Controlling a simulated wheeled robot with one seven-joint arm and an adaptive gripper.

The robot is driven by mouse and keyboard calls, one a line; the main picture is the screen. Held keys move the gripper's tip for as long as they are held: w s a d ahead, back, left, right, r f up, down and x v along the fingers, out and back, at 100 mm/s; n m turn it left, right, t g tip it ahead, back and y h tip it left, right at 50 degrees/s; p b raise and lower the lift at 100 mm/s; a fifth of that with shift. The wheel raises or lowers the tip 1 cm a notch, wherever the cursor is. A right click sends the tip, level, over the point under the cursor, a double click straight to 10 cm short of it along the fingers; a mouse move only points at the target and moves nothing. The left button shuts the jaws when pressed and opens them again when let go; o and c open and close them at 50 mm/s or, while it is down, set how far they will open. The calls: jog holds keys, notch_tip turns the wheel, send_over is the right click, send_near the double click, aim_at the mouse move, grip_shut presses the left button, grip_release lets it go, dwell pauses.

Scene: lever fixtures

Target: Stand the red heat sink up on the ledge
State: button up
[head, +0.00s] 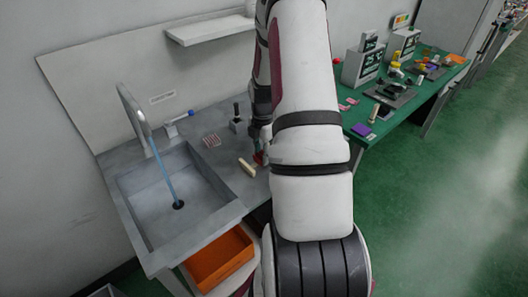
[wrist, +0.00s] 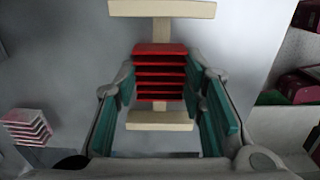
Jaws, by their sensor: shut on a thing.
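The red heat sink (wrist: 159,68), a stack of thin fins, sits between the teal finger pads of my gripper (wrist: 161,84) in the wrist view. My gripper is shut on it. In the head view only a small red patch of the heat sink (head: 258,158) shows beside my arm, low over the grey counter. A cream piece with two crossbars and a stem (wrist: 162,9) shows behind and below the heat sink; I cannot tell whether they touch. A pale wall shelf (head: 212,27), which may be the ledge, is at the upper left of my arm.
A sink basin (head: 175,205) with a tall faucet (head: 135,110) fills the counter's left. A pale finned block (head: 211,140) and a dark-handled lever fixture (head: 237,120) stand on the counter. An orange bin (head: 220,262) is below. A cluttered green bench (head: 400,105) is at right.

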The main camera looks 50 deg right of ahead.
jog(key=shift+f, duration=0.15)
jog(key=o, duration=1.1)
jog(key=shift+o, duration=0.2)
jog(key=shift+w+f+b, duration=0.1)
jog(key=shift+b, duration=0.35)
